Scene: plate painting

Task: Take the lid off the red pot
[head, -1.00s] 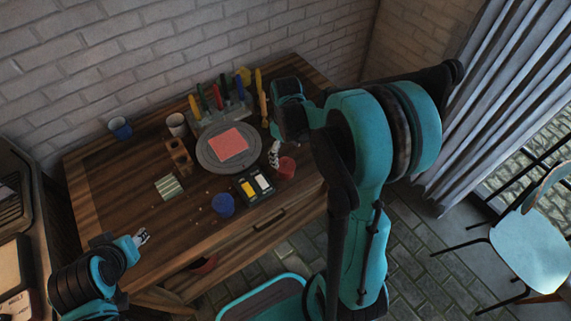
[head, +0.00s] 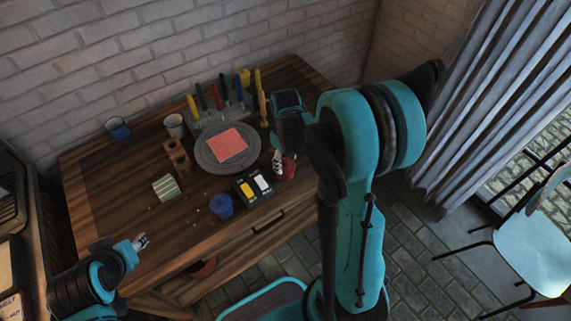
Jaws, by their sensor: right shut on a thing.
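The red pot (head: 289,169) stands near the right front of the wooden table, right of the paint tray. My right gripper (head: 279,164) reaches down to its upper left side and is shut on its lid. The gripper hides part of the pot, and I cannot make out the seam between lid and pot. My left gripper (head: 142,241) is apart from everything at the lower left, in front of the table's edge; its fingers are too small to tell open from shut.
A paint tray (head: 251,187) with yellow and white blocks and a blue pot (head: 221,206) stand left of the red pot. A grey turntable (head: 206,158) carries a pink square (head: 227,145). Upright coloured tools fill a rack (head: 226,112) behind. The table's left front is fairly clear.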

